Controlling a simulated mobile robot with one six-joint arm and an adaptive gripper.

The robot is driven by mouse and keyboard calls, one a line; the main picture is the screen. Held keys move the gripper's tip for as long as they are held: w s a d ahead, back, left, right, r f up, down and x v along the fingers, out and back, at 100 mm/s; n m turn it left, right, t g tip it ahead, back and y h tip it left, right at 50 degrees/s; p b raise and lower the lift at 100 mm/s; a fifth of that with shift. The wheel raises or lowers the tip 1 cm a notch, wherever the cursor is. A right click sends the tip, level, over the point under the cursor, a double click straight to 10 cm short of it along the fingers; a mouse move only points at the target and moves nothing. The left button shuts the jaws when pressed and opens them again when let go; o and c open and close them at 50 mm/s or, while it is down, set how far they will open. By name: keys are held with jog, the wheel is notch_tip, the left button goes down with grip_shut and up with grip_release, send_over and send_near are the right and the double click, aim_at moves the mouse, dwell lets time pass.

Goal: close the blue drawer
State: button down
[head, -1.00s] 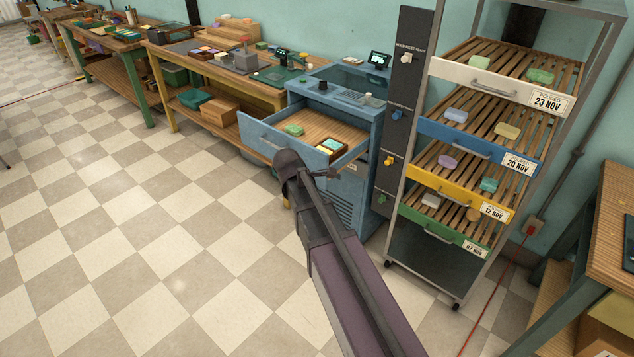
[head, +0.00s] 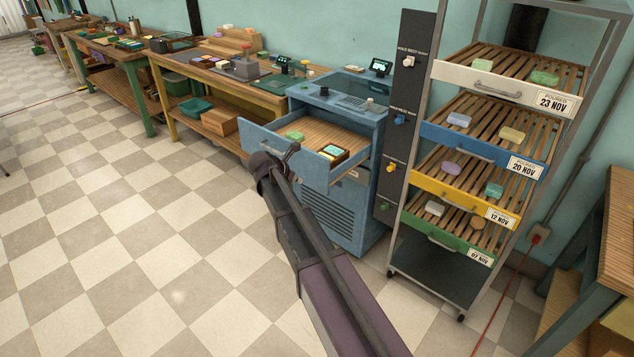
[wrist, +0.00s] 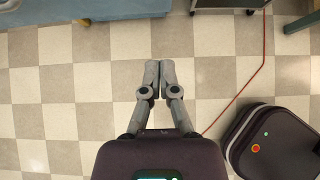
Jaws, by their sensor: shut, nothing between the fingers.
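The blue drawer (head: 258,136) of the blue cabinet (head: 336,212) stands pulled out in the head view.
A wheeled rack (head: 475,290) with slatted trays, including a blue-fronted one (head: 482,150), stands right of the cabinet. A wooden workbench (head: 205,77) stands left. A red cable (wrist: 240,92) lies on the floor at right. The tiled floor at left is clear.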

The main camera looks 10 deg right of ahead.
jog(key=shift+d+f, duration=0.1)
jog(key=b, duration=0.7)
send_near(323, 183)
jog(key=x, duration=0.5)
jog(key=shift+s+f, duration=0.1)
jog(key=shift+f, duration=0.4)
jog(key=shift+w+d, duration=0.4)
jog(key=shift+d, duration=0.05)
